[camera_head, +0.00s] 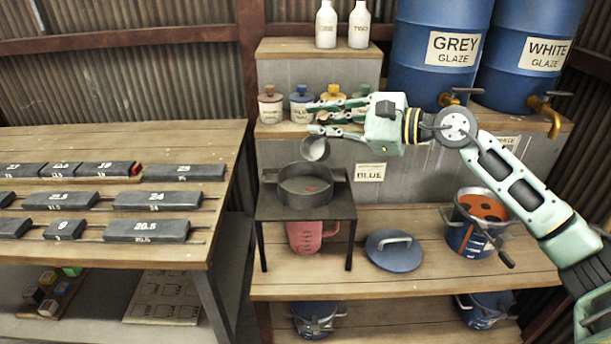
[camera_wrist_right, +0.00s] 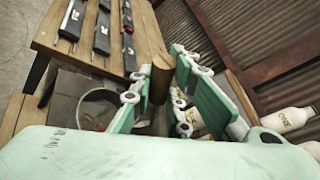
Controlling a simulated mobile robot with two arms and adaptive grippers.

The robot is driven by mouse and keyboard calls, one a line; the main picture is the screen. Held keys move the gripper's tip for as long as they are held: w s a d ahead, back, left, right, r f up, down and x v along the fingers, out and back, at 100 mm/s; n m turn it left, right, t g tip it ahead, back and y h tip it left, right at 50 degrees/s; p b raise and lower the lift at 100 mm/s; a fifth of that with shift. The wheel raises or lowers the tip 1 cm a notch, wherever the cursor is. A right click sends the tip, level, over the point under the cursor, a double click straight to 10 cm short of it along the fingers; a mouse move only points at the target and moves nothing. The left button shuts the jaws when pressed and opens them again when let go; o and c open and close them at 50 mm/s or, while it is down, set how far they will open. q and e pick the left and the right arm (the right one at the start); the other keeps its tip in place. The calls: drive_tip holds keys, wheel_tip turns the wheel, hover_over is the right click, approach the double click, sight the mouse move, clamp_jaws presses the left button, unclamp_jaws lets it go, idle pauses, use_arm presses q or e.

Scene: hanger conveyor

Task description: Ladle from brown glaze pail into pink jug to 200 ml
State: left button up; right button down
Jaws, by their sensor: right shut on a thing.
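My right gripper (camera_head: 326,117) is shut on the ladle, whose brown wooden handle (camera_wrist_right: 161,80) shows between the fingers in the wrist view. The grey ladle bowl (camera_head: 315,149) hangs just above the back of a dark round sieve-like pan (camera_head: 305,190); whether it holds glaze I cannot tell. The pan sits on a small dark stand (camera_head: 278,208). The pink jug (camera_head: 305,238) stands under it, its upper part hidden and its fill level not readable. The open blue pail (camera_head: 468,240) at the right shows orange-brown glaze inside. My left gripper is not in view.
A blue lid (camera_head: 393,253) lies between stand and pail. Several small jars (camera_head: 271,106) line the shelf behind my gripper. Two white bottles (camera_head: 326,26) and blue drums (camera_head: 440,50) stand higher. A table (camera_head: 120,145) with grey weight-like blocks is at left.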

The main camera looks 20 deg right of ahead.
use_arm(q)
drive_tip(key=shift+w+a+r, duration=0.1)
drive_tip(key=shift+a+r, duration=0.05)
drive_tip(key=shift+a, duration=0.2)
use_arm(e)
drive_tip(key=shift+w+d+r+m, duration=0.25)
drive_tip(key=shift+d+r+m, duration=0.05)
drive_tip(key=shift+r+m, duration=0.1)
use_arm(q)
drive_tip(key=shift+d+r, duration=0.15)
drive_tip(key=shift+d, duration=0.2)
use_arm(e)
drive_tip(key=w+d+m, duration=0.1)
drive_tip(key=d+m, duration=0.1)
drive_tip(key=w+d+m+y, duration=0.1)
drive_tip(key=w+d+m, duration=0.1)
drive_tip(key=shift+w+d+r, duration=0.15)
drive_tip(key=shift+w, duration=0.05)
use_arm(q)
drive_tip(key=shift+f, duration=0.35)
use_arm(e)
drive_tip(key=w+d+f+m, duration=0.1)
drive_tip(key=w+d+f+m+y, duration=0.1)
drive_tip(key=m, duration=0.1)
drive_tip(key=w+d+m, duration=0.1)
drive_tip(key=m, duration=0.1)
drive_tip(key=shift+d+f, duration=0.35)
drive_tip(key=shift+f, duration=0.05)
